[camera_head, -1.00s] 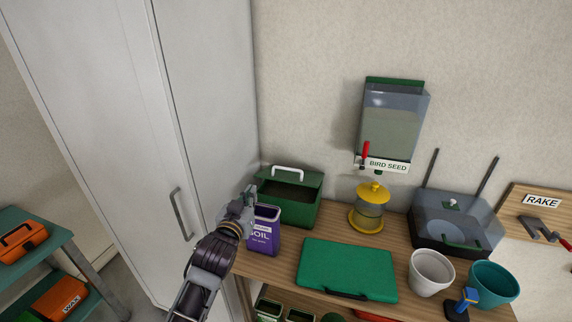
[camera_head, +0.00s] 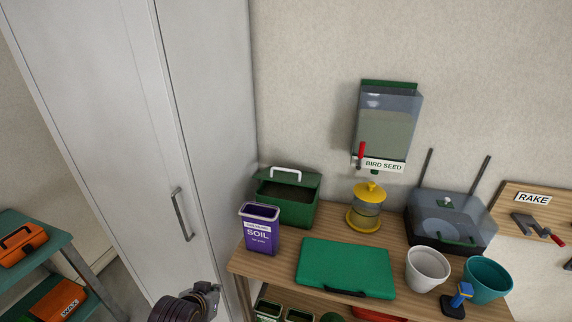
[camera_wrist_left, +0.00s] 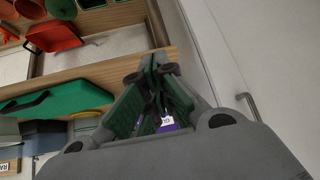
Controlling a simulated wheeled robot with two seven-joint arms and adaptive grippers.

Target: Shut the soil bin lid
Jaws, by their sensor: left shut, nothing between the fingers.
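The dark green soil bin (camera_head: 288,212) stands on the wooden bench against the wall, beside the tall cabinet. Its lid (camera_head: 307,178), with a white handle (camera_head: 285,171), is raised at the back, and the dark inside shows below it. My left gripper (camera_head: 210,288) is at the bottom of the head view, below and in front of the bench, clear of the bin. It is shut and empty; its green-padded fingers (camera_wrist_left: 158,78) meet in the left wrist view. My right gripper is not in view.
A purple SOIL container (camera_head: 262,232) stands in front of the bin, partly blocking it. A green case (camera_head: 347,267), yellow feeder (camera_head: 367,207) and pots (camera_head: 428,270) stand to the right. The cabinet (camera_head: 205,130) bounds the left.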

